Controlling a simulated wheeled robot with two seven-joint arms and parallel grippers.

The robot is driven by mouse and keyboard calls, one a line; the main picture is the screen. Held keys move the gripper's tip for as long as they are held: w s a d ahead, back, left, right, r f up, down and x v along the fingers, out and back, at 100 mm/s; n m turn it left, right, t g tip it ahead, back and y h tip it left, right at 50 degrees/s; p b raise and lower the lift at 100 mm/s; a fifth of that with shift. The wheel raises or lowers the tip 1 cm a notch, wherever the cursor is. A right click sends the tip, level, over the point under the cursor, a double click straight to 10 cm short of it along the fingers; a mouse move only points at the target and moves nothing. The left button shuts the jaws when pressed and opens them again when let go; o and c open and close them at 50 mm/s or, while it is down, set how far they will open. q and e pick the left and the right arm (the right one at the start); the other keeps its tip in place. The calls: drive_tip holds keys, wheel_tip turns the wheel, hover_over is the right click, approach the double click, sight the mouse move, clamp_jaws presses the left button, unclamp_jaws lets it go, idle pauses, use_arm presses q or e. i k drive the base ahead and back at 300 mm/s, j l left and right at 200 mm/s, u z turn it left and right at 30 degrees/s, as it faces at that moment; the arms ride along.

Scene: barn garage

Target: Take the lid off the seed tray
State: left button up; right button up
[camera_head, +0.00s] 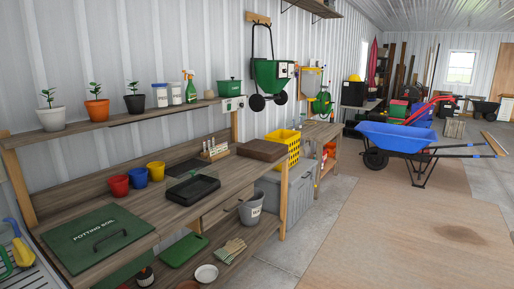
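A shallow black tray (192,190) lies on the wooden potting bench (150,208), right of the coloured pots. It looks like the seed tray. I cannot tell whether a clear lid sits on it. A dark flat piece (188,171) is just behind it; I cannot tell what it is. A green panel (98,238) marked "POTTING SOIL", with a black handle, is set in the bench's near left end. Neither of my grippers is in view.
A brown box-like item (261,150) is at the bench's far end. A shelf (120,119) with potted plants runs above. A blue wheelbarrow (396,138) stands right; the floor before it is clear.

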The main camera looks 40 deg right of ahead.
sight(187, 185)
drive_tip(key=i+l+z, duration=0.7)
drive_tip(key=i, duration=0.15)
drive_tip(key=i+z, duration=0.35)
drive_tip(key=i+l, duration=0.1)
drive_tip(key=i, duration=0.35)
drive_tip(key=i+l, duration=0.1)
drive_tip(key=i, duration=0.35)
